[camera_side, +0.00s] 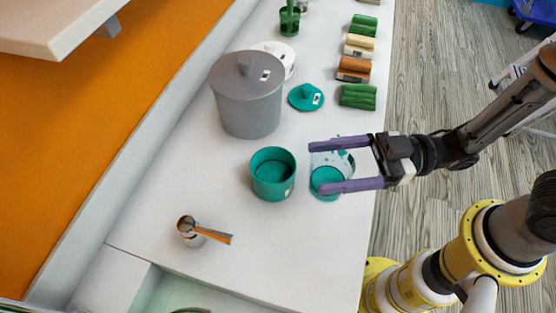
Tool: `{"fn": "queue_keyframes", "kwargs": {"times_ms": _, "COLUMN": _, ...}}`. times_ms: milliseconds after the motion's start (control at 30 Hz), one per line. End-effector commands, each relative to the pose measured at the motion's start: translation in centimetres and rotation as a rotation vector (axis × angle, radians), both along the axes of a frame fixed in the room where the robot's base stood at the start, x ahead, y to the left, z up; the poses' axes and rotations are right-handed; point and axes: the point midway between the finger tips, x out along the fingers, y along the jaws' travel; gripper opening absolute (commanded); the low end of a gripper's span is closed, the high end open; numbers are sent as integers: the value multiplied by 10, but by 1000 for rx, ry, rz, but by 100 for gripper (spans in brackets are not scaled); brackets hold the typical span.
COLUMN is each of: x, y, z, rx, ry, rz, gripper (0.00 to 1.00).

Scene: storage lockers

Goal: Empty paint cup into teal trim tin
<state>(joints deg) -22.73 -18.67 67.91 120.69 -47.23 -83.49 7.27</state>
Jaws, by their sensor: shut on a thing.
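The teal trim tin (271,175) stands open on the white counter, its lid off. A clear paint cup (345,164) with teal paint in it and teal smears on its wall is just right of the tin. My gripper (314,167) has its purple fingers on either side of the cup and is shut on it. The cup looks roughly upright. I cannot tell whether it touches the counter. A teal lid (306,97) with a knob lies behind the tin.
A large grey lidded canister (247,96) stands behind the tin, with a white lidded pot (283,54) beyond. Green, tan and brown rolls (358,94) line the right edge. A small metal cup with an orange-handled tool (192,232) stands front left. Counter between is clear.

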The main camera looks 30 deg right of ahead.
Motion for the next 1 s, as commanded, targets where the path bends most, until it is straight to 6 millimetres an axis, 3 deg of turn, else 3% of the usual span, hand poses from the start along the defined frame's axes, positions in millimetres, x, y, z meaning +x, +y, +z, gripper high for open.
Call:
{"fn": "queue_keyframes", "kwargs": {"times_ms": 300, "x": -12, "y": 53, "z": -23, "rx": 0, "ry": 0, "rz": 8, "gripper": 16}}
{"fn": "queue_keyframes", "kwargs": {"times_ms": 500, "x": -22, "y": 73, "z": -34, "rx": -2, "ry": 2, "rz": 5, "gripper": 16}}
{"fn": "queue_keyframes", "kwargs": {"times_ms": 1000, "x": -26, "y": 82, "z": -39, "rx": -3, "ry": 2, "rz": 0, "gripper": 16}}
